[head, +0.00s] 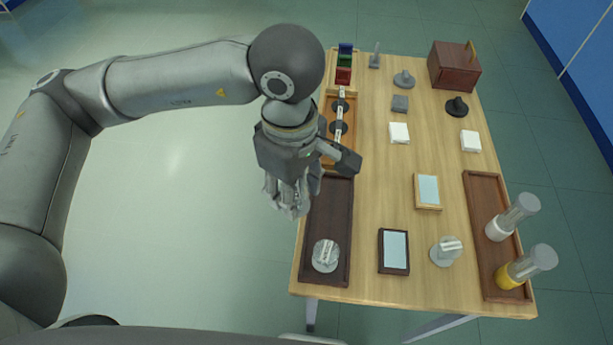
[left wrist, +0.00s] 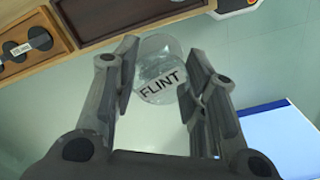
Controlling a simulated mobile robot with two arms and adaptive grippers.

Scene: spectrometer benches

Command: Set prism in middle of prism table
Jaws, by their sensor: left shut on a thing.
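My left gripper (head: 290,203) hangs off the table's left edge, beside the long dark tray (head: 343,208). In the left wrist view the gripper (left wrist: 162,62) is shut on a clear glass prism (left wrist: 158,72) with a white label reading FLINT. In the head view the fingers largely hide it. A clear round-looking piece (head: 325,256) with a pale label sits in the near end of the dark tray. A grey round stand (head: 446,251) with a pale top is at the front right; I cannot tell whether it is the prism table. My right gripper is not in view.
A dark-framed pad (head: 394,251) and a wood-framed pad (head: 428,191) lie mid-table. Two clear-topped cylinders (head: 513,216) (head: 527,266) lean in the right tray (head: 481,203). A brown box (head: 453,67) stands at the back. Bare wood (head: 385,185) lies between the trays.

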